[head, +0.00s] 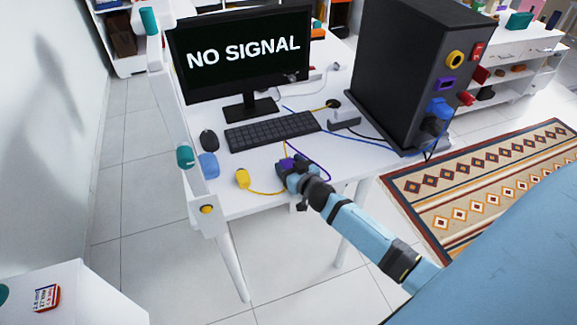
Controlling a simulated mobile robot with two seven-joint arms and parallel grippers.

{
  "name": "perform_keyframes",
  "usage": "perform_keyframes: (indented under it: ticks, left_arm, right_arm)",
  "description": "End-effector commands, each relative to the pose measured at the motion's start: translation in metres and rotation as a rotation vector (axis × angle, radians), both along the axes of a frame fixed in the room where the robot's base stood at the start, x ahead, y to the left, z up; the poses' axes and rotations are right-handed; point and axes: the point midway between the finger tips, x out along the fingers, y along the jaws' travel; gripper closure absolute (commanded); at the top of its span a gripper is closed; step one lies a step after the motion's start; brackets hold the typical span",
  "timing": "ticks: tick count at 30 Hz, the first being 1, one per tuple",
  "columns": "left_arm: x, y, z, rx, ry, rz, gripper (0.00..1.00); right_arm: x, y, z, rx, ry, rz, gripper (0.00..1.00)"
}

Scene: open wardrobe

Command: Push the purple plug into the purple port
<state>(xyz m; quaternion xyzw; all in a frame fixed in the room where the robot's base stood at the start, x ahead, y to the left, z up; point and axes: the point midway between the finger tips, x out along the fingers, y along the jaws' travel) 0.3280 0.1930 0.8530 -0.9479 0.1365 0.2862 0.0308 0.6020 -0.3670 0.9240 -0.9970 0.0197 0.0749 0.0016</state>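The purple plug (286,163) is near the front edge of the white desk, at the tip of my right gripper (286,170). The fingers are at the plug and partly hide it. The view is too small to tell whether they are closed on it. A purple cable (318,169) curves from there along the desk edge. The purple port (445,83) is on the right-hand face of the black computer tower (400,70), well to the right of and above the gripper. It looks empty. My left gripper is not in view.
A yellow plug (242,178) lies left of my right gripper, beside a blue object (209,165) and a mouse (209,140). The keyboard (272,131) and monitor (240,50) stand behind. A blue plug (438,107) sits at the tower below the purple port, with yellow and red ports around.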

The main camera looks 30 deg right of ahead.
Motion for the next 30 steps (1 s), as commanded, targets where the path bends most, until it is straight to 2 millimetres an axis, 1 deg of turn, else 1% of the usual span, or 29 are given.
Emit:
perform_keyframes:
  ticks: [1, 2, 14, 17, 19, 20, 23, 26, 30]
  left_arm:
    - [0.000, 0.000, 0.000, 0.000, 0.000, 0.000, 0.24]
    - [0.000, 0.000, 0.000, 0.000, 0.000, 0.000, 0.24]
    - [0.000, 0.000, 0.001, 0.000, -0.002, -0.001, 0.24]
    - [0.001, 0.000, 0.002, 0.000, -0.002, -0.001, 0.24]
    - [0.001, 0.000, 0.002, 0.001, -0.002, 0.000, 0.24]
    - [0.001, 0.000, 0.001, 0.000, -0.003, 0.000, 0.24]
    - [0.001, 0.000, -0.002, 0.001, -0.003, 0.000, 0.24]
    - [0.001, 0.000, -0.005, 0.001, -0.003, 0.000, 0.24]
    - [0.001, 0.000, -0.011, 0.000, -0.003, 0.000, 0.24]
  right_arm:
    - [0.000, 0.000, 0.000, 0.000, 0.000, 0.000, 0.64]
    - [0.000, 0.000, 0.000, 0.000, 0.000, 0.000, 0.70]
    - [0.000, 0.000, 0.002, -0.001, -0.001, 0.000, 0.70]
    - [0.000, 0.000, 0.008, -0.001, -0.002, 0.000, 0.70]
    - [0.000, 0.000, 0.016, -0.002, -0.002, 0.002, 0.70]
    - [-0.003, 0.000, 0.015, -0.001, 0.001, 0.002, 0.70]
    - [-0.023, 0.002, 0.012, 0.001, 0.003, 0.001, 0.70]
    - [-0.047, 0.003, 0.011, 0.002, 0.003, 0.001, 0.70]
    - [-0.085, 0.004, 0.011, 0.003, 0.004, 0.000, 0.70]
